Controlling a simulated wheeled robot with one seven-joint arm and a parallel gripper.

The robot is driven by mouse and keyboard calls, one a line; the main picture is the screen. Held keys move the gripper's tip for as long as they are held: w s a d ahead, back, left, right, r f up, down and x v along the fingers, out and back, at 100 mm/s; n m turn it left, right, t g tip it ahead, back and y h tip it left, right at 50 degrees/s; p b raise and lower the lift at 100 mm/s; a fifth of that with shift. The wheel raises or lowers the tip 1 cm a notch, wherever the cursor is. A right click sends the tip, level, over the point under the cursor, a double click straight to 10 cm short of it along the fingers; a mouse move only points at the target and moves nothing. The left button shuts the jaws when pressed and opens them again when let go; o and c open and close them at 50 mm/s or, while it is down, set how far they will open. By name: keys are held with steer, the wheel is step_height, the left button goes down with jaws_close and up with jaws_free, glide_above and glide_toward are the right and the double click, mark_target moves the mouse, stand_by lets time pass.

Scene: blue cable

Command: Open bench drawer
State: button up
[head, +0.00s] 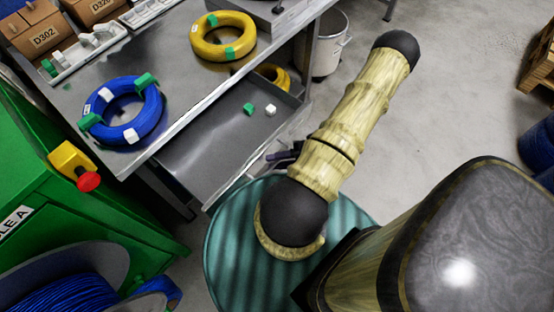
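The metal bench (172,62) fills the upper left. Its grey drawer (205,142) stands pulled out from under the bench top, with its inside in view. A green piece (248,109), a white piece (271,110) and part of a yellow coil (274,76) lie in it. My gripper (277,156) shows only as a small dark part at the drawer's front edge. My arm hides the rest of it. I cannot tell whether it touches the drawer or whether its fingers are open.
A blue cable coil (122,112) and a yellow coil (223,37) lie on the bench top. A white bucket (329,47) stands behind the drawer.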

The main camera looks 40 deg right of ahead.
stand_by(0.3)
steer(key=v, duration=1.7)
steer(key=shift+s, duration=0.15)
steer(key=shift+d, duration=0.15)
